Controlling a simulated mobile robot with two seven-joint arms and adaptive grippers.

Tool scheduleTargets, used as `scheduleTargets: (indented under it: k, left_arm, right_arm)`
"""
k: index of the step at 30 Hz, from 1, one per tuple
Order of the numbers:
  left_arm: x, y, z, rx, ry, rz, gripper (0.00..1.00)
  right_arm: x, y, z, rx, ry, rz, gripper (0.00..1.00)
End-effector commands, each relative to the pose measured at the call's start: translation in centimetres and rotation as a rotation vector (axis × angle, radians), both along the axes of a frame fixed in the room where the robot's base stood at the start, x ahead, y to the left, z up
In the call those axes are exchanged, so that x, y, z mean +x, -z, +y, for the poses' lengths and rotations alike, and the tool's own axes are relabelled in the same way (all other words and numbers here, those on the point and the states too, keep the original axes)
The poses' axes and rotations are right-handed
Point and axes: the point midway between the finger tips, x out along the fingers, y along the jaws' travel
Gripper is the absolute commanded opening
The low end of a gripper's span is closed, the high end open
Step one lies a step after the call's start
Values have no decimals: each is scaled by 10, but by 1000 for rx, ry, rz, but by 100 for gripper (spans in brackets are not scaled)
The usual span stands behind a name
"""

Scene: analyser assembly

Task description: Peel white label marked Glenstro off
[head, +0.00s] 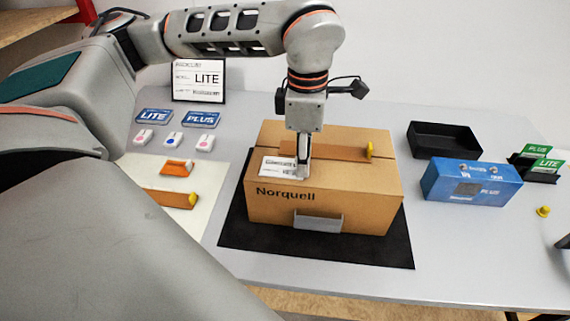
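A white label (277,166) with small dark print lies on the top of a brown cardboard box marked Norquell (322,205), near its front left edge. The print is too small to read surely as Glenstro. My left gripper (302,172) points straight down at the right end of the label, at or just above the box top. It hides part of that end. Its fingers show edge-on, so I cannot tell whether they are open or shut, or whether they hold the label's edge. My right gripper is not clearly in view.
The box stands on a black mat (238,236). A blue PLUS unit (471,183), an empty black tray (445,141) and green cards (540,160) are at right.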

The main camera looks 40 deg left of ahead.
Motion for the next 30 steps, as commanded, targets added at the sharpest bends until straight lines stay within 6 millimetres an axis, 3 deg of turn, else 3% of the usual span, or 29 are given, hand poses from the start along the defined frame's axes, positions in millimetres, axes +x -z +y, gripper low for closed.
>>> scheduleTargets:
  k: [1, 6, 7, 9, 30]
  left_arm:
    - [-5, 12, 1, 6, 3, 24, 0]
    - [-5, 13, 0, 7, 4, 25, 0]
    - [-5, 13, 0, 7, 4, 25, 12]
    - [-5, 13, 0, 7, 5, 25, 0]
    - [-6, 4, 0, 6, 7, 26, 0]
  right_arm:
    - [-1, 3, 0, 0, 0, 3, 40]
    - [-1, 4, 0, 0, 0, 4, 40]
    - [-1, 4, 0, 0, 0, 4, 40]
    - [-2, 5, 0, 1, -1, 5, 40]
    - [1, -4, 1, 1, -2, -3, 40]
